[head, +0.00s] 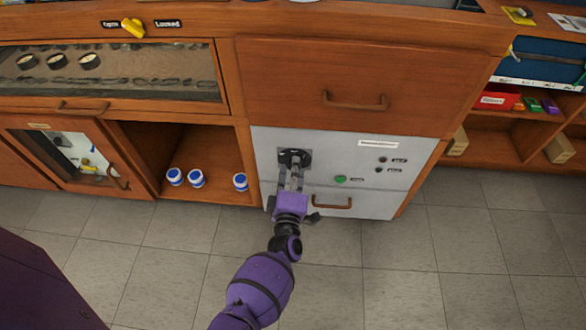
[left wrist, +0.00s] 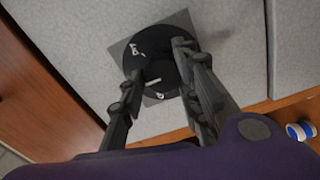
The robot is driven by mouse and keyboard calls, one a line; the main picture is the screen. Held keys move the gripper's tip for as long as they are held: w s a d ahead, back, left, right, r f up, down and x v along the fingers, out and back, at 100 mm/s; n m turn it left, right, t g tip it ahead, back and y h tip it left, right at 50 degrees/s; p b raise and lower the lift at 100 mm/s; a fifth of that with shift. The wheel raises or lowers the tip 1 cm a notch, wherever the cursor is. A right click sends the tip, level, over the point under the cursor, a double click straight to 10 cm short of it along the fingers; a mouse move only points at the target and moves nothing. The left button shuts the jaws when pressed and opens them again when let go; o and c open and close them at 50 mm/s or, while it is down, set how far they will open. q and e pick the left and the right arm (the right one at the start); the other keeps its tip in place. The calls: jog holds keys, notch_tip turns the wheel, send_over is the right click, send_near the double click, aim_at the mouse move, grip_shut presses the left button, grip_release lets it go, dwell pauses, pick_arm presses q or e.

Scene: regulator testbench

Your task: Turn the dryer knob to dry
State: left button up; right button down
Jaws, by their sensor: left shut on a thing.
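The dryer knob (head: 294,157) is a dark round dial on the light grey front panel (head: 330,160) of the cabinet. In the left wrist view the black knob (left wrist: 152,62) sits on a square grey plate, with small white marks on it that I cannot read. My left gripper (head: 292,170) reaches up to the knob from below. In the left wrist view its two fingers (left wrist: 160,60) are shut on the knob, one on each side. The fingers hide part of the dial. My right gripper is not in view.
A green button (head: 340,179) and small dark buttons (head: 382,160) are right of the knob. A brown handle (head: 332,203) is below it. Blue and white jars (head: 196,178) stand in the open shelf at left. A yellow lever (head: 133,27) is on the top left edge. The tiled floor is clear.

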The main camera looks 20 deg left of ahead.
pick_arm(q)
jog(key=m, duration=0.8)
jog(key=m+p, duration=0.1)
jog(key=m, duration=0.2)
jog(key=shift+w+d+r+m, duration=0.2)
jog(key=shift+w+r+m, duration=0.1)
jog(key=shift+w+m, duration=0.1)
jog(key=shift+d, duration=0.1)
jog(key=o, duration=1.1)
jog(key=shift+c, duration=0.2)
jog(key=shift+s+f, duration=0.1)
jog(key=shift+f, duration=0.05)
